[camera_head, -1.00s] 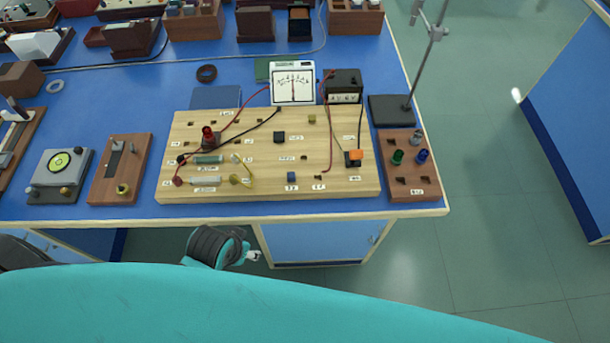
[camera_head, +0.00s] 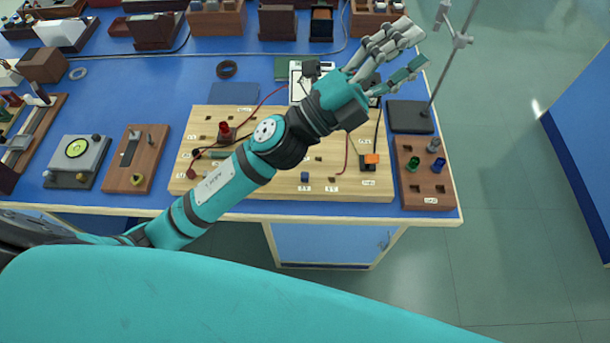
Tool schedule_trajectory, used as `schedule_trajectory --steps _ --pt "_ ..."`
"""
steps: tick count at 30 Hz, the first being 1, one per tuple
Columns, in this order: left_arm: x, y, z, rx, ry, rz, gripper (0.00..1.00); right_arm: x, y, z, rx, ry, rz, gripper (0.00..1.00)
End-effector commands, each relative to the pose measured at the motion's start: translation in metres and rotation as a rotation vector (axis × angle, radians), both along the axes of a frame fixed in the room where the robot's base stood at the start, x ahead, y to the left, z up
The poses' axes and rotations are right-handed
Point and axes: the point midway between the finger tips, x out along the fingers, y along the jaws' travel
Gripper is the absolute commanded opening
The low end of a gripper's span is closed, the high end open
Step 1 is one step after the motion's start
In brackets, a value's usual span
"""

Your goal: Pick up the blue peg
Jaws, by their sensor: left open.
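The blue peg (camera_head: 438,166) stands upright in the brown wooden block (camera_head: 428,196) at the right end of the bench. A green peg (camera_head: 412,164) stands just left of it, and a grey peg (camera_head: 433,146) just behind it. My left gripper (camera_head: 414,52) is open and empty. It is raised over the back right of the bench, its fingers pointing to the upper right, farther back in the picture than the blue peg. My left arm crosses over the wooden circuit board (camera_head: 346,193) and hides much of it. My right gripper is not in view.
A stand with a black base (camera_head: 409,116) and a tall metal rod (camera_head: 452,60) rises behind the peg block, close to my gripper. A white meter (camera_head: 297,88) is partly hidden by my arm. Open floor (camera_head: 510,200) lies right of the bench.

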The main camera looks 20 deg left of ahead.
Motion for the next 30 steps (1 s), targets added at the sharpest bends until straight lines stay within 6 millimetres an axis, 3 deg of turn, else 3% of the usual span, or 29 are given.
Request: schedule_trajectory --steps 2,4,6,9,11,13,16,18,22,25,30 --pt "-0.032 -0.037 0.008 0.178 -0.232 -0.144 0.46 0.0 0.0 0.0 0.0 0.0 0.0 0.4" --pt "-0.061 -0.063 -0.003 0.351 -0.418 -0.274 0.46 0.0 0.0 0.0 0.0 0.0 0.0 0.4" --pt "-0.085 -0.078 -0.028 0.541 -0.585 -0.401 0.46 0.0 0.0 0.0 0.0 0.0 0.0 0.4" --pt "-0.102 -0.079 -0.078 0.844 -0.784 -0.58 0.46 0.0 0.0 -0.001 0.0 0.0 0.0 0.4" --pt "-0.102 -0.066 -0.112 1.04 -0.877 -0.685 0.46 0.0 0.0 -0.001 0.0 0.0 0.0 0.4" --pt "-0.092 -0.038 -0.147 1.283 -0.952 -0.801 0.46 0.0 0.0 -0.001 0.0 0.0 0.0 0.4" --pt "-0.067 0.016 -0.181 1.619 -0.987 -0.944 0.46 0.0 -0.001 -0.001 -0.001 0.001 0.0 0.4" --pt "-0.048 0.055 -0.191 1.823 -0.969 -1.022 0.46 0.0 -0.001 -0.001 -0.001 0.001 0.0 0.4" --pt "-0.024 0.112 -0.191 2.091 -0.895 -1.118 0.46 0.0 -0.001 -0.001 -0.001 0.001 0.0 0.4" --pt "-0.015 0.135 -0.187 2.192 -0.851 -1.152 0.46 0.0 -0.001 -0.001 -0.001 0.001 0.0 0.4" --pt "-0.015 0.142 -0.202 2.22 -0.83 -1.171 0.46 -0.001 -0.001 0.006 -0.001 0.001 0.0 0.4"
